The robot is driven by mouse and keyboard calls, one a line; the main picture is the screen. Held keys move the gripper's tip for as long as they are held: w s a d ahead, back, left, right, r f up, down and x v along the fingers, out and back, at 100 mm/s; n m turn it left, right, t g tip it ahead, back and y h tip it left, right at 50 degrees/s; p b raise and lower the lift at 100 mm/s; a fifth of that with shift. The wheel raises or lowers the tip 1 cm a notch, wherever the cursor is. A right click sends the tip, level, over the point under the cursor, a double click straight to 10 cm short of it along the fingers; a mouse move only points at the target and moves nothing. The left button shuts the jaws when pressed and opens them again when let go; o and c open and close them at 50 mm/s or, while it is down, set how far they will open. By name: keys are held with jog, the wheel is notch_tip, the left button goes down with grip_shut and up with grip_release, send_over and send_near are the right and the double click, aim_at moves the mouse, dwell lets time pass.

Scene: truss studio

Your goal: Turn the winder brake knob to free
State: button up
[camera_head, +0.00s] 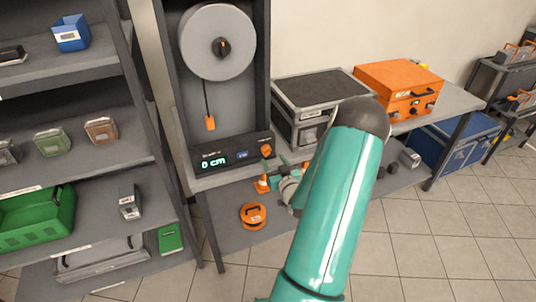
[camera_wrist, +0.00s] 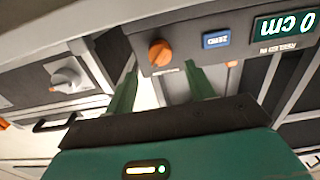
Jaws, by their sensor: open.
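The winder (camera_head: 217,42) is a grey drum in a dark cabinet, with an orange tag (camera_head: 210,123) hanging from its cord. The panel below (camera_head: 232,145) has a lit display reading 0 cm (camera_head: 213,159) and an orange knob (camera_head: 266,151) at its right end. In the wrist view, upside down, the knob (camera_wrist: 160,53) lies ahead between the fingertips, left of the blue ZERO button (camera_wrist: 215,40). My gripper (camera_head: 274,164) is open and empty just below and in front of the knob. Its green fingers (camera_wrist: 161,72) straddle the knob in the picture; contact cannot be told.
A grey case (camera_head: 320,92) and an orange case (camera_head: 400,88) stand on the bench at right. An orange reel (camera_head: 252,215) lies on the lower shelf, near an orange cone (camera_head: 262,185). Shelving with bins (camera_head: 35,215) stands at left. The tiled floor (camera_head: 450,220) at right is clear.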

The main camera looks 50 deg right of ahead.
aim_at(268, 152)
jog(key=x, duration=0.5)
jog(key=shift+w, duration=0.1)
jog(key=shift+c, duration=0.2)
jog(key=c, duration=0.9)
